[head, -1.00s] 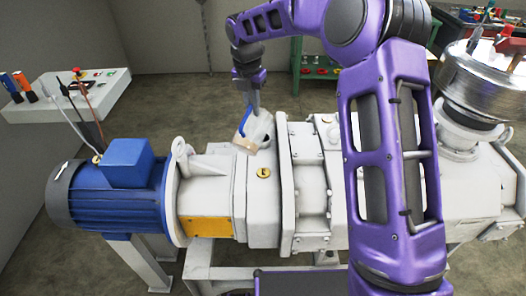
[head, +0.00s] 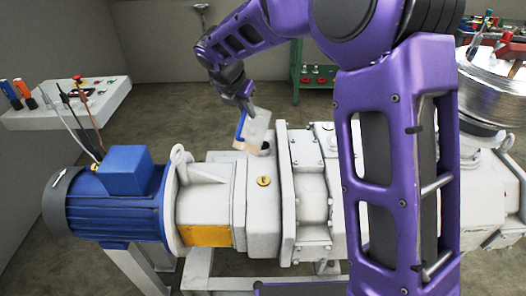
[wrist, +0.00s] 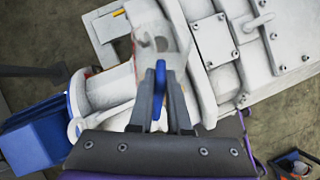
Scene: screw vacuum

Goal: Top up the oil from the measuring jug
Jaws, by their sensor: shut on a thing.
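The clear measuring jug (head: 257,128) is above the white gear housing in the head view, leaning a little. A little amber oil (head: 246,146) lies at its lower end. My gripper (head: 243,107) is shut on its blue handle. The handle (wrist: 160,95) shows between the fingers in the wrist view, with the pale jug (wrist: 158,32) beyond. A dark round opening (head: 267,150) in the housing is just right of the jug's base. Whether the jug touches the housing I cannot tell.
A brass plug (head: 264,181) is on the housing front. A blue motor (head: 125,195) is at the left. A metal hopper (head: 492,90) stands at the right. My arm hides part of the machine.

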